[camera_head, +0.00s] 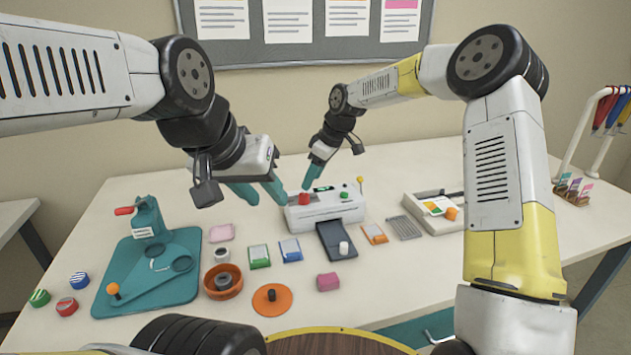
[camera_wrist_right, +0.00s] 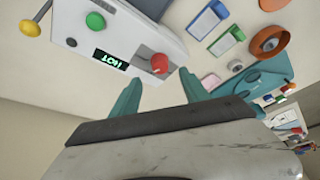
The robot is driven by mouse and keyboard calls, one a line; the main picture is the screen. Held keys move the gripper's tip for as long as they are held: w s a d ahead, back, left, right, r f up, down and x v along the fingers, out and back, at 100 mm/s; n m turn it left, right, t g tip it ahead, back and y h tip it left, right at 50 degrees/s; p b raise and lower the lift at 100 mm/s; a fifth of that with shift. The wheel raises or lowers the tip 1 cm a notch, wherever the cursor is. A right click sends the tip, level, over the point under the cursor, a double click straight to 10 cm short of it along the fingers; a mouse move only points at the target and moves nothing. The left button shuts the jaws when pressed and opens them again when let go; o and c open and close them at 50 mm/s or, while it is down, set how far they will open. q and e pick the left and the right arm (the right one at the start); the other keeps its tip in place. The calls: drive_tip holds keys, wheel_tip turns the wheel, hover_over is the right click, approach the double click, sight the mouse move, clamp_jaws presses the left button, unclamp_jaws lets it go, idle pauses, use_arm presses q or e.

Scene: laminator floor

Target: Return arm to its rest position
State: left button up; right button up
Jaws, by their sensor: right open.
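The white laminator (camera_head: 325,208) stands at the back of the table, with a red knob (camera_head: 304,199), a green knob (camera_head: 344,195) and a small display. In the right wrist view the display (camera_wrist_right: 110,59) is lit green and seems to read HOT. My right gripper (camera_head: 311,178) is above the laminator's left part, pointing down. In the right wrist view its teal fingers (camera_wrist_right: 161,85) are apart and empty, with the red knob (camera_wrist_right: 160,64) just beyond the gap. My left gripper (camera_head: 260,191) hangs left of the laminator, its teal fingers apart with nothing visible between them.
A teal press (camera_head: 150,262) stands at the left. Badge discs, an orange bowl (camera_head: 223,281), small coloured cards and a dark tray (camera_head: 337,240) lie across the middle. A white sorter tray (camera_head: 433,212) is at the right, partly behind my right arm.

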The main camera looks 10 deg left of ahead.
drive_tip(key=shift+s+d+r, duration=0.1)
drive_tip(key=shift+d+r, duration=0.1)
drive_tip(key=shift+r, duration=0.35)
drive_tip(key=s+d+r+m+t+h, duration=0.25)
drive_tip(key=s+d+r+m, duration=0.35)
drive_tip(key=s+d+r, duration=0.8)
drive_tip(key=s+d+m+t, duration=0.1)
drive_tip(key=s+d+m, duration=0.3)
drive_tip(key=s, duration=0.5)
drive_tip(key=s+d+m+t, duration=0.1)
drive_tip(key=s+d+m, duration=0.3)
drive_tip(key=s, duration=0.6)
drive_tip(key=shift+d+f, duration=0.15)
drive_tip(key=shift+d, duration=0.95)
drive_tip(key=shift+t+y, duration=0.25)
